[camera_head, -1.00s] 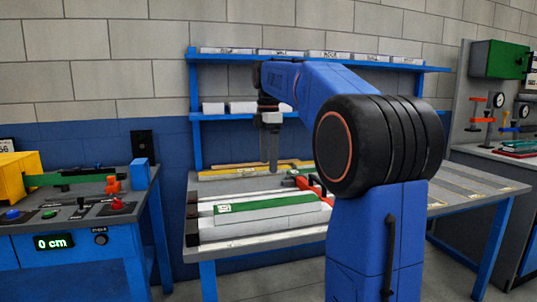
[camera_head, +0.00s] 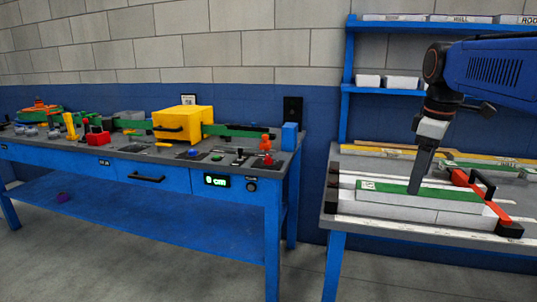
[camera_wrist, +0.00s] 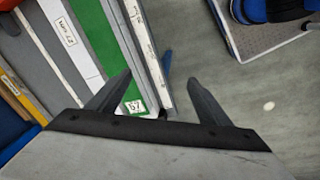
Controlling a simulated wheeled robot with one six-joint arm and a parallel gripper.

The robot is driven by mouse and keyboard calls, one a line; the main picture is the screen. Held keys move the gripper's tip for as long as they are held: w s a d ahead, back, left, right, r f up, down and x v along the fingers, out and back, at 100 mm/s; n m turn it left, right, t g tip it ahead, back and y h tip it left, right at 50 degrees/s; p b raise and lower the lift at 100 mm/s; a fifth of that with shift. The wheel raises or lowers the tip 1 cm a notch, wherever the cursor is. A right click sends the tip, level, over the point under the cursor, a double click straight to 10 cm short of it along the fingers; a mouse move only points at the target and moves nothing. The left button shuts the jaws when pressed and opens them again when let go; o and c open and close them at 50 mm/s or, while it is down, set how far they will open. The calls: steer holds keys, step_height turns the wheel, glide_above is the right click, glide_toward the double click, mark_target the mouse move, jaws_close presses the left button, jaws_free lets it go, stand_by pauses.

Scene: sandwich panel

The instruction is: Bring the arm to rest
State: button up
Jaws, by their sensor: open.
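My gripper (camera_head: 416,178) hangs from my blue arm above the right-hand bench in the head view, with its fingers pointing down. A white panel with a green strip (camera_head: 437,197) lies on the bench below and beside the gripper.
A red clamp (camera_head: 475,187) with a black handle is at the panel's right. A blue shelf (camera_head: 376,89) stands behind the bench (camera_head: 345,220). A left workbench (camera_head: 145,172) holds a yellow machine (camera_head: 180,122), levers and a 0 cm display. Open floor (camera_head: 304,272) lies between the benches.

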steer(key=s+a+f+m+t, duration=0.1)
steer(key=s+a+f+m, duration=0.3)
steer(key=s+f, duration=0.6)
steer(key=s+a+f+m+t, duration=0.2)
steer(key=s+a+f+m, duration=0.2)
steer(key=s+f, duration=0.6)
steer(key=shift+f+m, duration=0.7)
steer(key=shift+f, duration=0.2)
